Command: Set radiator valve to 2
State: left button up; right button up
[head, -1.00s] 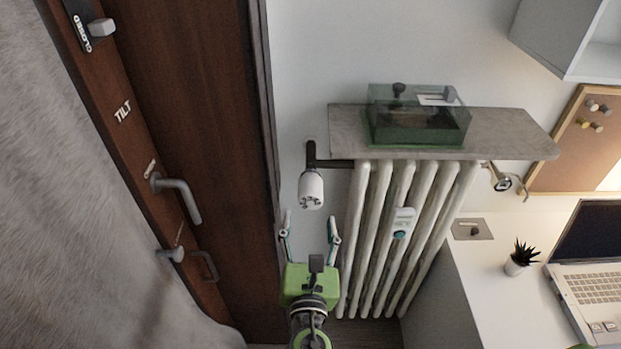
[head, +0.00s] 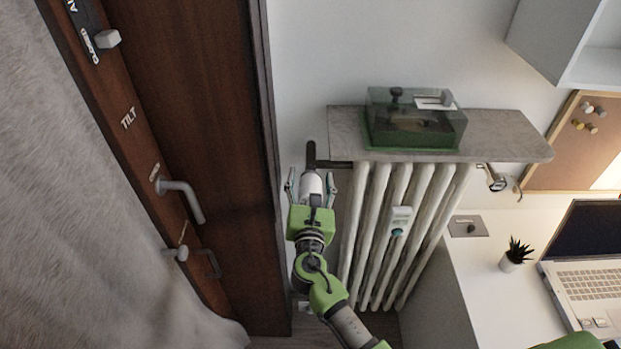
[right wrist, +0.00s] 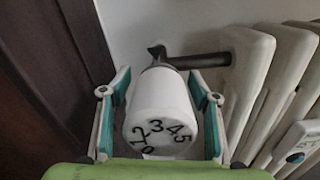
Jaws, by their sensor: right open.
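The radiator valve is a white round knob (head: 312,184) on a dark pipe at the left end of the radiator (head: 378,230). In the right wrist view the knob (right wrist: 162,98) points its numbered end at the camera. A 3 sits near the top of that face, 2 is to its left, and 4 and 5 are to its right. A further mark at the lower left is partly cut off. My right gripper (head: 311,177) is open, one finger on each side of the knob. In the right wrist view a gap shows between each finger and the knob. My left gripper is not visible.
A stone shelf (head: 500,135) above the radiator carries a green see-through box (head: 415,118). A white meter (head: 401,220) is on the radiator ribs. A brown door frame with handles (head: 182,195) stands close on the left. A desk with a laptop (head: 590,255) is at right.

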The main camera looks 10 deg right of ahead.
jog(key=c, duration=1.1)
jog(key=shift+c, duration=0.2)
jog(key=m+b, duration=0.1)
jog(key=m, duration=0.1)
jog(key=m+b, duration=0.1)
jog(key=b, duration=0.1)
jog(key=shift+f+m, duration=0.2)
jog(key=shift+m, duration=0.2)
jog(key=shift+r+m+b, duration=0.15)
jog(key=shift+m+b, duration=1.5)
jog(key=shift+m, duration=0.85)
